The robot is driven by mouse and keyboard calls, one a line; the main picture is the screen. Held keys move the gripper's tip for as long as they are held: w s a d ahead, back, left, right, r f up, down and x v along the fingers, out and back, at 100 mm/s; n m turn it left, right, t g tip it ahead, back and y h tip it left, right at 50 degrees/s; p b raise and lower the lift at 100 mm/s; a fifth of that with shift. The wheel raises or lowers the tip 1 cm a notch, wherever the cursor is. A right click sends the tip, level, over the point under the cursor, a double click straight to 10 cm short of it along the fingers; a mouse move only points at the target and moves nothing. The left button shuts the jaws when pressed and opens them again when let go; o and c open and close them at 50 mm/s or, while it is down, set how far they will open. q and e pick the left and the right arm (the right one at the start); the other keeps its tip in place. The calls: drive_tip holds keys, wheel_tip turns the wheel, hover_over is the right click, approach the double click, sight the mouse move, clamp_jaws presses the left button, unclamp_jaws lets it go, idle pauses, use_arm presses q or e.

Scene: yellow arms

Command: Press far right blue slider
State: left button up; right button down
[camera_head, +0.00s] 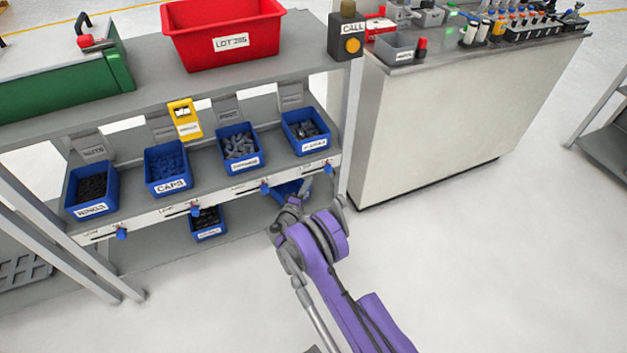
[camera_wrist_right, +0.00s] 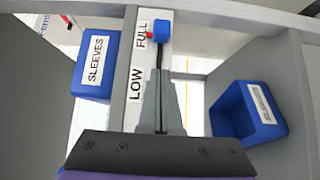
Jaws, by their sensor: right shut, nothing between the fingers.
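The far right blue slider (camera_head: 329,167) is a small blue knob at the right end of the shelf's front rail. In the right wrist view the blue knob (camera_wrist_right: 162,29) sits at the FULL end of its slot, beside a small red mark. My right gripper (camera_head: 332,180) is at the rail, just below the knob in the head view. In the right wrist view the gripper (camera_wrist_right: 160,75) is shut and empty, its fingers over the slot and pointing toward the knob. My left gripper is not in view.
Other blue sliders (camera_head: 265,187) line the same rail to the left. Blue bins (camera_head: 166,168) of parts stand on the shelf above it. A lower blue bin (camera_wrist_right: 247,112) sits close to the gripper. A grey-topped cabinet (camera_head: 440,120) stands at right; the floor in front is clear.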

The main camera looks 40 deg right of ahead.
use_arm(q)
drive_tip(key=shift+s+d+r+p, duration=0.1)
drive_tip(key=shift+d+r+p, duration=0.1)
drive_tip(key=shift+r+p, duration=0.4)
use_arm(e)
drive_tip(key=v, duration=0.8)
drive_tip(key=shift+s, duration=0.2)
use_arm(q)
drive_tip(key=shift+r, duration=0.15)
